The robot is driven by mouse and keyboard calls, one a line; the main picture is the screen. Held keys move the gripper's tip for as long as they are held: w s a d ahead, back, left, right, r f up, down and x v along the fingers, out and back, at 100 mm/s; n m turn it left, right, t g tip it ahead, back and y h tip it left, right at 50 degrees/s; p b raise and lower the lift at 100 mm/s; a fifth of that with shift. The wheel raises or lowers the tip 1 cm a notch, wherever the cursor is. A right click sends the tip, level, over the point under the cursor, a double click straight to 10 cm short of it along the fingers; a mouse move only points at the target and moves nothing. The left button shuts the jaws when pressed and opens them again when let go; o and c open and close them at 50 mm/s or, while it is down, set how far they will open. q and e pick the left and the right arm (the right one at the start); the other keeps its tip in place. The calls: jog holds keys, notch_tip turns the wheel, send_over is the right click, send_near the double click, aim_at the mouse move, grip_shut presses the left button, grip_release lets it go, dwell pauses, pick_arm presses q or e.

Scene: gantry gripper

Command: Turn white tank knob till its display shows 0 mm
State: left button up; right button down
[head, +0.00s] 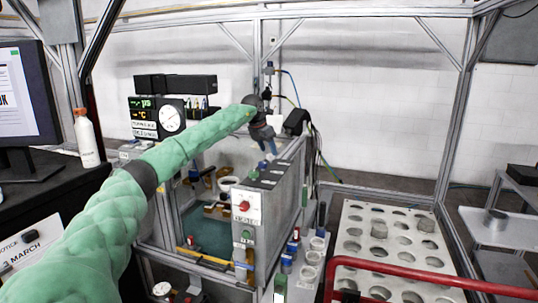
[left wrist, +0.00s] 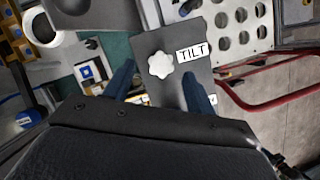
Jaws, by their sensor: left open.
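The white lobed knob (left wrist: 160,65) sits on a grey panel beside a label reading TILT (left wrist: 192,52) in the left wrist view. My left gripper (left wrist: 158,72) is open, with one dark blue finger to each side of the knob in the picture. I cannot tell whether either finger touches it. In the head view my left gripper (head: 269,147) points down over the top of the grey housing (head: 270,185), and the knob cannot be made out there. No readable mm display shows. My right gripper is not in view.
Black readouts (head: 144,116) and a round dial (head: 170,119) stand behind my left arm. A white plate with round holes (head: 385,245) lies to the right. A red rail (head: 430,277) crosses the front right. A white bottle (head: 86,140) stands by the monitor (head: 25,95).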

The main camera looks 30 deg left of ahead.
pick_arm(q)
jog(key=shift+b+v, duration=0.45)
jog(key=shift+v, duration=2.15)
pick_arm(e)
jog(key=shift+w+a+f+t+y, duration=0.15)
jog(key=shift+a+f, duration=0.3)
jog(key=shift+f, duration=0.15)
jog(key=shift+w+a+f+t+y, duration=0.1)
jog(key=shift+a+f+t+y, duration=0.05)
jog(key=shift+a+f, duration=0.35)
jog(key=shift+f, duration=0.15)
